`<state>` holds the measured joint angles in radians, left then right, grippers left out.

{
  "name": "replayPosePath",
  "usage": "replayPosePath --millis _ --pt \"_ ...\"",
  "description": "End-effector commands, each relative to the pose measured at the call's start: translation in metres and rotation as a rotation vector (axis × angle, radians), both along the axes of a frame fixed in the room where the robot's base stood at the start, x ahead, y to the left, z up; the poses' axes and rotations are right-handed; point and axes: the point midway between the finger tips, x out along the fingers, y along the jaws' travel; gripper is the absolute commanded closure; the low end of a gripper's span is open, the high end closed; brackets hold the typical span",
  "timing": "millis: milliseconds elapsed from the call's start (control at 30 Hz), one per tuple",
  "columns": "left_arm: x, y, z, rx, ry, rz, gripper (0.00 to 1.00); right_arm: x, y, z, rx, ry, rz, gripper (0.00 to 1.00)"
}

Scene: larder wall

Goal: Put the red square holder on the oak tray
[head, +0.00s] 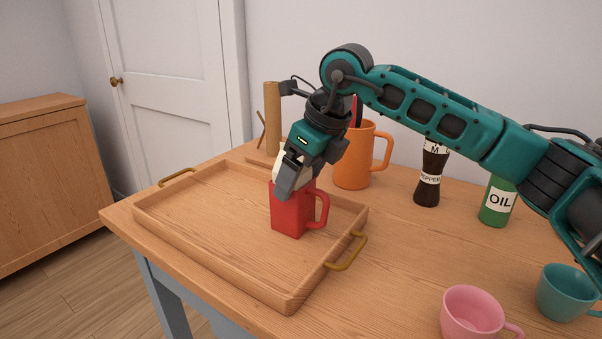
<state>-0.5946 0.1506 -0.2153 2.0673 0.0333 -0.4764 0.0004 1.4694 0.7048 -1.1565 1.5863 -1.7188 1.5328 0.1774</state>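The red square holder (289,219), a square mug shape with a handle on its right, is upright at the right part of the oak tray (220,264). Its base appears to be on or just above the tray floor; I cannot tell which. My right gripper (286,184) reaches down at the holder's top, with a dark finger overlapping its upper left edge. The other finger is hidden, so its grip is unclear. A cream-coloured piece shows beside the finger; I cannot tell what it is part of. My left gripper is out of view.
Behind the tray stand an orange mug (352,170) and a wooden upright holder (271,118). A pepper mill (429,186) and green oil bottle (497,203) stand at right. Pink (471,313) and teal (566,292) cups are at front right. The tray's left part is clear.

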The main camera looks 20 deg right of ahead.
Motion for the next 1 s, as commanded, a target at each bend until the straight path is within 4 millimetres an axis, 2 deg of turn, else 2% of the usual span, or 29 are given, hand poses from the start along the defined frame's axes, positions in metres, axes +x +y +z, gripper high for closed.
replayPosePath --millis 233,367,467,800,1000 --pt "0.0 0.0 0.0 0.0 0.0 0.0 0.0 0.0 0.0 0.0 0.0 0.0 0.0 0.1" --pt "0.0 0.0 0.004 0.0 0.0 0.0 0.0 0.0 0.0 0.007 0.001 -0.001 0.0 0.1" --pt "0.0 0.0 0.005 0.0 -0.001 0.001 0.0 -0.004 -0.004 0.02 0.0 -0.004 -0.001 0.1" --pt "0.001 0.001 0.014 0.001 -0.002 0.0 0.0 -0.026 -0.021 0.087 0.001 -0.004 -0.002 0.1" --pt "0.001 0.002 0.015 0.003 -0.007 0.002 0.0 -0.034 -0.027 0.109 0.0 -0.001 -0.001 0.1"
